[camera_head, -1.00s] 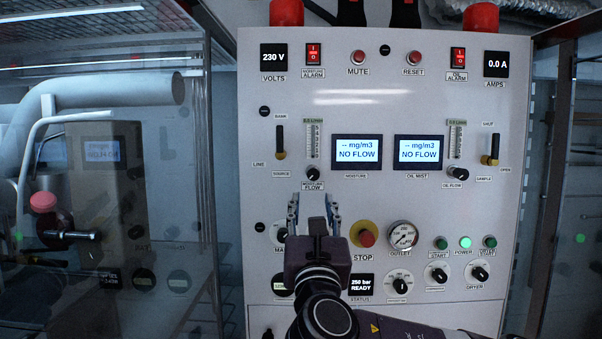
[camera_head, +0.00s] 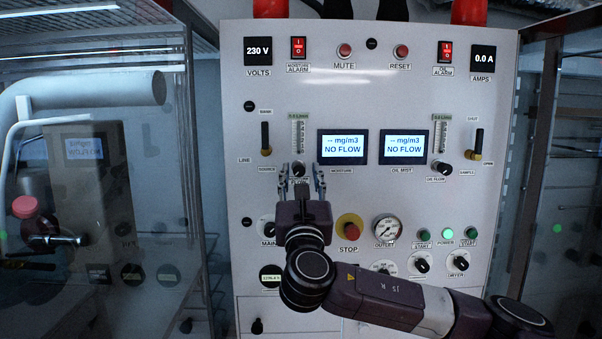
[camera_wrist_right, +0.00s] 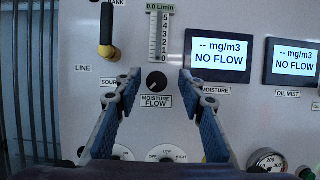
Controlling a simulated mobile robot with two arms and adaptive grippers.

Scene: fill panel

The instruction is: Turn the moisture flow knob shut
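The moisture flow knob (camera_head: 299,169) is a small black knob on the white panel, below a vertical flow scale (camera_head: 299,135). In the right wrist view the knob (camera_wrist_right: 157,81) has a pale pointer mark, and the label MOISTURE FLOW sits under it. The scale above it reads 0.0 L/min. My right gripper (camera_head: 302,172) is open, its fingers on either side of the knob in the head view. In the right wrist view the fingers (camera_wrist_right: 158,85) stand apart with the knob between them, not touching it. My left gripper is not in view.
The moisture display (camera_head: 342,146) and oil mist display (camera_head: 405,147) read NO FLOW. The red stop button (camera_head: 350,229), outlet gauge (camera_head: 387,228) and lower knobs lie below and right. A black-and-brass lever (camera_head: 265,140) is left of the scale. Glass-sided cabinets flank the panel.

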